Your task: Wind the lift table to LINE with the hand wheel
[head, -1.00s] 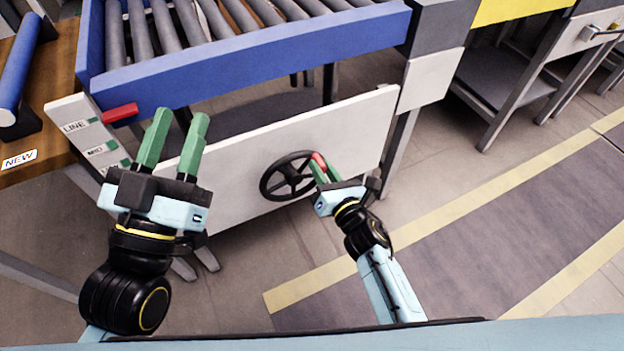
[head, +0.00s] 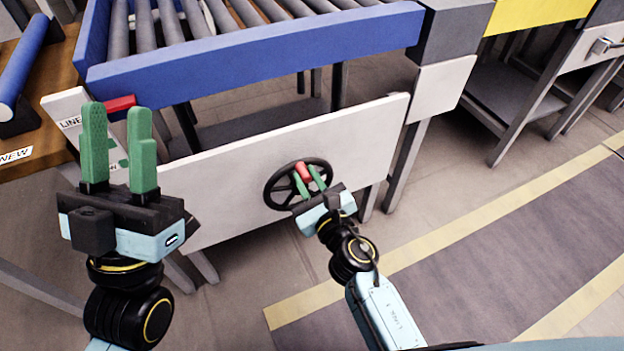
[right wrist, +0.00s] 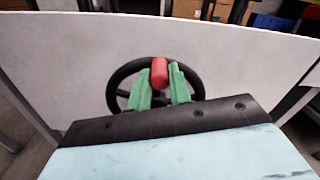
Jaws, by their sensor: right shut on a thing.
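The lift table has a blue frame (head: 250,52) with grey rollers. The black hand wheel (head: 268,190) is on the white panel below it, with a red knob (head: 303,172) near the top of its rim. My right gripper (head: 307,176) is shut on the red knob; the right wrist view shows the knob (right wrist: 160,72) between the green fingers. A white scale board (head: 62,105) with LINE and lower marks stands at the left. The red pointer (head: 122,102) is near LINE height; a finger hides the exact alignment. My left gripper (head: 116,120) is open and empty before the scale.
A wooden bench (head: 45,140) with a NEW label and a blue roller (head: 22,68) is at the left. Another grey table (head: 515,90) with a yellow top edge stands at the right. The floor (head: 480,240) at the right front is clear, with yellow lines.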

